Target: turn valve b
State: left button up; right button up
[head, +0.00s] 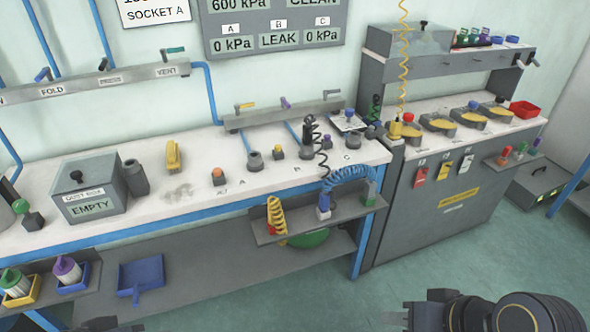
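A grey valve rail (262,118) stands at the back of the white bench. It carries three handles: yellow (244,106) at left, purple (285,102) in the middle and teal (331,94) at right. The purple one lines up with the B on the wall display (275,30), which reads LEAK under B and 0 kPa under A and C. My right gripper (398,315) is low at the bottom edge, far from the rail; its finger gap is unclear. A dark piece at the bottom left, probably my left gripper (100,325), is mostly cut off.
Bench sockets, a black coiled hose (312,138) and a blue coiled hose (350,175) stand in front of the rail. A grey box (90,190) sits at left. A shelf (262,238) juts from the bench front. Floor (450,260) before the right cabinet is clear.

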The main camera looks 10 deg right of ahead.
aim_at(283, 98)
jog(key=i+l+u, duration=0.25)
jog(key=i+u, duration=0.25)
jog(key=i, duration=0.15)
jog(key=i+l+u, duration=0.45)
jog(key=i+l, duration=0.05)
jog(key=i, duration=0.05)
